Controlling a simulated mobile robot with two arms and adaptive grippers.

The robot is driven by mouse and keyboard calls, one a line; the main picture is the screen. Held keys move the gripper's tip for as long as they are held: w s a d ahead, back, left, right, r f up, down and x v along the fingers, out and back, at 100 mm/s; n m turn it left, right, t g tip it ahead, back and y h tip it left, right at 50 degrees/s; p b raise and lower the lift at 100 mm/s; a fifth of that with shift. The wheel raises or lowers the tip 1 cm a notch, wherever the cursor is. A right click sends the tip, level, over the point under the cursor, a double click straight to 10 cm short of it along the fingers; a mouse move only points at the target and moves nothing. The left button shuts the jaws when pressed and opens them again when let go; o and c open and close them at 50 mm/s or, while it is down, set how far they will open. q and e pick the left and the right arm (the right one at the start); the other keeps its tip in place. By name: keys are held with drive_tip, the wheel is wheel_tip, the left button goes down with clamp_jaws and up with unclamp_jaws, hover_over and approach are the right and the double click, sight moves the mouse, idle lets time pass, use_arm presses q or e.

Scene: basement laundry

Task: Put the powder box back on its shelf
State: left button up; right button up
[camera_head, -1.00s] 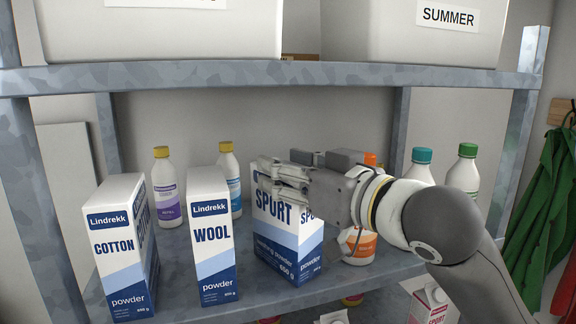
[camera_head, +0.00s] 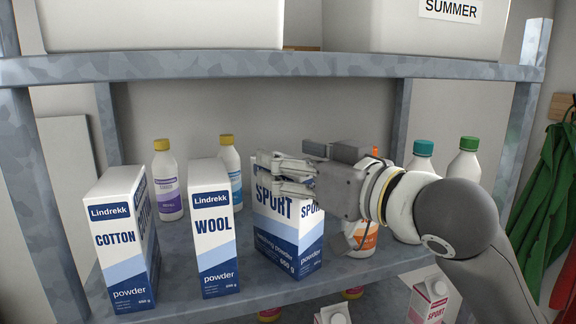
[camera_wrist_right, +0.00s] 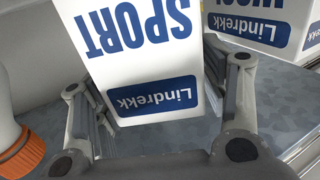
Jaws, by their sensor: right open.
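The SPORT powder box (camera_head: 289,236), white and blue, stands upright on the middle shelf at the right end of a row of powder boxes. My right gripper (camera_head: 280,177) is at its upper part, coming in from the right, and hides its top. In the right wrist view the box (camera_wrist_right: 145,75) appears upside down between the spread fingers of my right gripper (camera_wrist_right: 158,85). The gripper is open, with gaps visible beside the box. Whether a finger touches it I cannot tell. My left gripper is not in view.
The WOOL box (camera_head: 214,232) and COTTON box (camera_head: 122,240) stand to the left on the same metal shelf (camera_head: 190,300). Several bottles stand behind, including a green-capped one (camera_head: 464,160). An orange-capped bottle (camera_wrist_right: 22,150) is close beside the gripper. The upper shelf (camera_head: 270,66) holds bins.

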drive_tip(key=b+v, duration=0.2)
drive_tip(key=v, duration=0.9)
drive_tip(key=shift+b, duration=0.35)
drive_tip(key=shift+f, duration=0.15)
